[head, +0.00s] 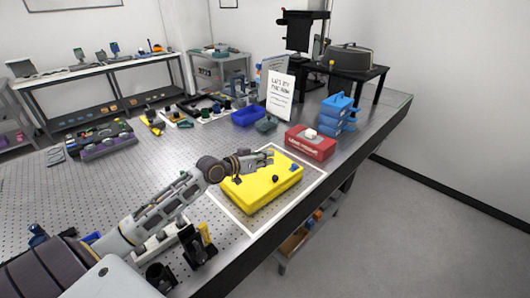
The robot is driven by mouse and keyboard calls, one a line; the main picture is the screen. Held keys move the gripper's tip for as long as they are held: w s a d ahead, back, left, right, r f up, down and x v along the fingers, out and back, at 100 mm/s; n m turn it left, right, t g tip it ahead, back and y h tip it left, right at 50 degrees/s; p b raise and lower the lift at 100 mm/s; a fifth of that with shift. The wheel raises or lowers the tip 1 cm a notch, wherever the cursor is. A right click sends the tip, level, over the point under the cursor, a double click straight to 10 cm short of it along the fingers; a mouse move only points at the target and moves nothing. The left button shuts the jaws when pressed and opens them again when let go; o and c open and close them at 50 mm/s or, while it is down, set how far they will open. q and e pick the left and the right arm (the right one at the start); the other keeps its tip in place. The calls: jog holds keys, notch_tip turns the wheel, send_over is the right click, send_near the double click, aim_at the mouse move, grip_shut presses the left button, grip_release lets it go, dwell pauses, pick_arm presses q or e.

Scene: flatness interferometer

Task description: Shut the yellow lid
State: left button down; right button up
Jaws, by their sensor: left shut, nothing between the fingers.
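The yellow lid (258,190) shows as the flat top of a yellow box on the perforated metal table, inside a white outlined square. It looks down and level, but I cannot tell whether it is fully shut. A dark round knob (275,179) stands on it, and a small blue part (294,168) is near its right corner. My left gripper (268,155) is shut and empty over the lid's far edge, close to it; I cannot tell whether it touches. It hides part of that edge. My right gripper is out of view.
A red box (310,145) and stacked blue cases (338,112) stand beyond the yellow box. A sign (280,95), a blue bin (248,117) and a purple tray (109,147) are farther back. Black holders (198,246) stand near the front edge. The table's left middle is clear.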

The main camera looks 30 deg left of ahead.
aim_at(271, 182)
pick_arm(q)
jog(key=shift+s+d+f, duration=0.1)
jog(key=shift+d+f, duration=0.2)
jog(key=shift+f, duration=0.15)
jog(key=shift+s+d+f, duration=0.2)
jog(key=shift+d+f, duration=0.5)
jog(key=shift+f, duration=0.35)
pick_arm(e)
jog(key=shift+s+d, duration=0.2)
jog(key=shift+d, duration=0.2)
pick_arm(q)
jog(key=shift+r, duration=0.15)
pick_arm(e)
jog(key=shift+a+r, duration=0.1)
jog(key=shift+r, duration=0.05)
pick_arm(q)
jog(key=s+a+r+p, duration=0.2)
jog(key=s+r, duration=0.4)
jog(key=s, duration=0.3)
jog(key=shift+a+r, duration=0.2)
jog(key=shift+a, duration=0.3)
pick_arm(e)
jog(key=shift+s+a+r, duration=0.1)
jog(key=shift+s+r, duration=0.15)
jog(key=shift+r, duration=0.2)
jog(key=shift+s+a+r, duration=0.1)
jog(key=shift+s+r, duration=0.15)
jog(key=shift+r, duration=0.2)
